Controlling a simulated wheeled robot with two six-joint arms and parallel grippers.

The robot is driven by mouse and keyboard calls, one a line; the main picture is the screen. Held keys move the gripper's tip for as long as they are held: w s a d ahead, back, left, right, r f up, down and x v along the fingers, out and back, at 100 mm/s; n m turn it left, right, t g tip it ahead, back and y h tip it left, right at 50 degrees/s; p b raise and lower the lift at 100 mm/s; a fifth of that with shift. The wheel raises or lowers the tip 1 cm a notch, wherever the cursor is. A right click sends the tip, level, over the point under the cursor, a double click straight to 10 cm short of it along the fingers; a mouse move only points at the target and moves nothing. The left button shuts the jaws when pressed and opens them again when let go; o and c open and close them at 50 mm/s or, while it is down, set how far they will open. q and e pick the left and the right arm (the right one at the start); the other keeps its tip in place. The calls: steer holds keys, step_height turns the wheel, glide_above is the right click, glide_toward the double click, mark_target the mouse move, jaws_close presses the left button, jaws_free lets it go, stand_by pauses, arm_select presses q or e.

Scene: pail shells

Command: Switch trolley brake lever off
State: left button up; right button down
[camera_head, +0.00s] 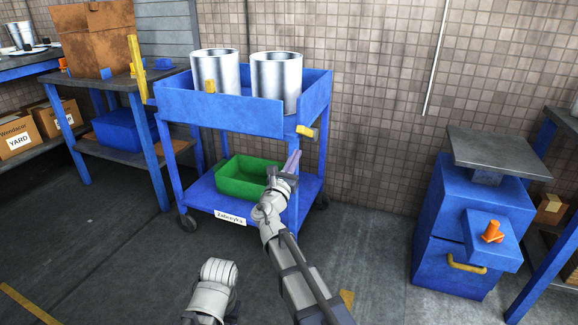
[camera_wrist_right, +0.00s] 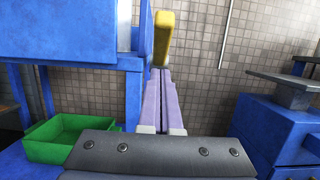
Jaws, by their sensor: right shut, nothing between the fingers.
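The blue trolley (camera_head: 222,113) stands against the tiled wall. A yellow lever (camera_head: 306,131) sticks out from its front right corner post; it also shows in the right wrist view (camera_wrist_right: 163,38), near the top. My right gripper (camera_head: 295,155) is shut and empty, just below the lever in the head view. In the right wrist view its lilac fingers (camera_wrist_right: 161,80) lie together and point toward the lever's lower end; I cannot tell whether they touch it. Part of my left arm shows at the bottom of the head view, but its gripper does not.
Two metal pails (camera_head: 276,84) stand in the trolley's top tray. A green bin (camera_head: 240,178) sits on its lower shelf. A blue cabinet (camera_head: 434,245) with a yellow handle stands at right. A table (camera_head: 112,82) with a brown box is at left. The floor between trolley and cabinet is clear.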

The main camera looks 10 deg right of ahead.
mark_target(307, 132)
steer(key=shift+w+d+r+p, duration=0.2)
steer(key=shift+w+r+p, duration=0.1)
steer(key=shift+r+p, duration=0.3)
steer(key=shift+w+d+r+p, duration=0.3)
steer(key=shift+r+p, duration=0.15)
steer(key=shift+r, duration=0.15)
steer(key=shift+w+d+r+p, duration=0.15)
steer(key=shift+w+r+p, duration=0.15)
steer(key=shift+r+p, duration=0.3)
